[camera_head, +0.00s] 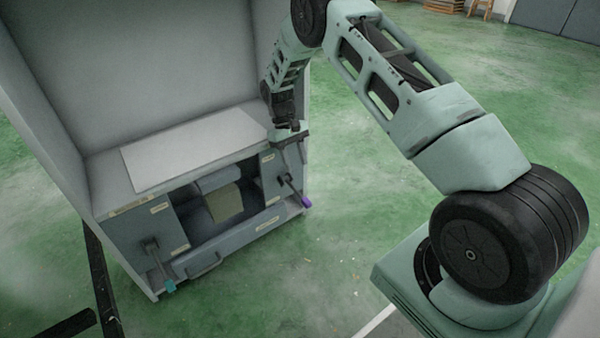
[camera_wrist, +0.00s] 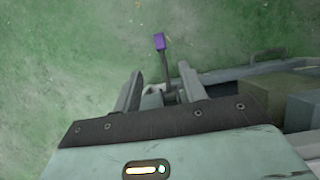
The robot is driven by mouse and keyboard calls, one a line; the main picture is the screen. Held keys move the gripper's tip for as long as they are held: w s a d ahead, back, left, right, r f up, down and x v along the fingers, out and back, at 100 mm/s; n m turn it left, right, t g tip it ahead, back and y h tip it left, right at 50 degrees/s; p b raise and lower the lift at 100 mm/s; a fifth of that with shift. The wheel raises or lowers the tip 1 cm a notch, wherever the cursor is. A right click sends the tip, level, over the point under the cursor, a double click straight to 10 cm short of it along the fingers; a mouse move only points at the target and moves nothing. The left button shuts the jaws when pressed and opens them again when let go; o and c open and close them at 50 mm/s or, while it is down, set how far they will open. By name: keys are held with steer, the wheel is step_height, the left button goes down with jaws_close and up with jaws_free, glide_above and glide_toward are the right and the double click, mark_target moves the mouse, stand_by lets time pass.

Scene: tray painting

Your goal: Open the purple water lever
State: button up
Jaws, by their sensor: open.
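The purple water lever (camera_head: 306,202) is on the right part of the cabinet front in the head view. Its dark rod slants down and right to the purple tip. In the wrist view the purple tip (camera_wrist: 159,41) is at upper middle, with the rod running down from it between the fingers. My gripper (camera_head: 290,140) is at the cabinet's right front edge, above the lever. In the wrist view my gripper (camera_wrist: 158,82) is open, its fingers on either side of the rod's line. The tip lies beyond the fingertips. I cannot tell whether a finger touches the rod.
A second lever with a teal tip (camera_head: 170,286) is on the cabinet's left front. An open recess between the levers holds a beige block (camera_head: 225,203). A drawer handle (camera_head: 205,266) is below. A white sheet (camera_head: 190,150) lies on top. Green floor (camera_head: 340,240) is clear to the right.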

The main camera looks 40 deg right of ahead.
steer(key=p+v, duration=0.1)
steer(key=v, duration=0.3)
steer(key=shift+r, duration=0.15)
